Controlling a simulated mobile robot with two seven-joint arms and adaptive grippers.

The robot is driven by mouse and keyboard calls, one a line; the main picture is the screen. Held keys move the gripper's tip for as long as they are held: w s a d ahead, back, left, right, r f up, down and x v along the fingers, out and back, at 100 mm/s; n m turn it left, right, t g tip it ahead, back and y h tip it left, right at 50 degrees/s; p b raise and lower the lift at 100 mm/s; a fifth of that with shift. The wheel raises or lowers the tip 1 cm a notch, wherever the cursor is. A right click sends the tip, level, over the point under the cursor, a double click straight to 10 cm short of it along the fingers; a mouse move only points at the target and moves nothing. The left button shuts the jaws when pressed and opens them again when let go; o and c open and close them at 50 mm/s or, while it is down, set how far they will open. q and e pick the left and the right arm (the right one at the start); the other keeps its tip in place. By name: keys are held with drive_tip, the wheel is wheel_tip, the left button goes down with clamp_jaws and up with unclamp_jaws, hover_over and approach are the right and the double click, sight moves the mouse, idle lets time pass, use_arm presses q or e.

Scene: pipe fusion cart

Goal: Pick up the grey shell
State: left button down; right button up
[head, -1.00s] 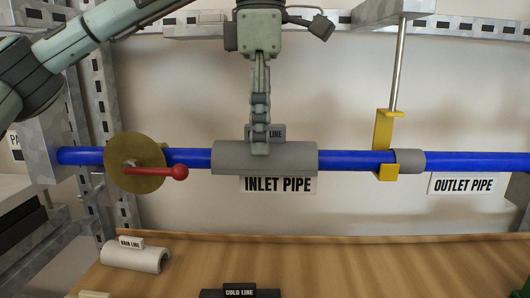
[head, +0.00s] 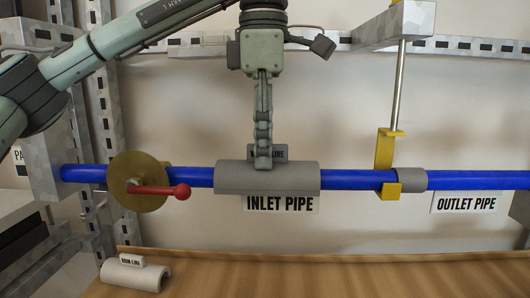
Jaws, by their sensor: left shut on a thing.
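The grey shell (head: 290,180) is a half-round sleeve with a dark label tag standing on its top; the tag is partly hidden by my gripper. It lies along the blue inlet pipe (head: 202,177), above the "INLET PIPE" sign. My left gripper (head: 264,163) points straight down from above, shut on the tag at the middle of the shell. I cannot tell whether the shell touches the pipe. My right gripper is not in view.
A brass disc (head: 134,172) with a red handle (head: 166,191) is on the pipe at left. A yellow bracket (head: 386,160) and a grey coupling (head: 411,180) are at right. A white shell (head: 134,275) lies on the wooden bench (head: 350,275).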

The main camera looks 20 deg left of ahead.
use_arm(q)
wheel_tip(320, 180, up, 4)
drive_tip(key=shift+f+p, duration=0.1)
drive_tip(key=shift+p, duration=0.55)
drive_tip(key=s+a+r, duration=0.4)
drive_tip(key=s+r, duration=0.2)
drive_tip(key=s, duration=0.5)
drive_tip(key=shift+r, duration=0.4)
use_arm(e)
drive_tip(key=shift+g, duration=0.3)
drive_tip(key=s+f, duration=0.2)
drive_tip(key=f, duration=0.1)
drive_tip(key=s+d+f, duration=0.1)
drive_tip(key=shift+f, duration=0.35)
use_arm(q)
drive_tip(key=shift+s, duration=0.1)
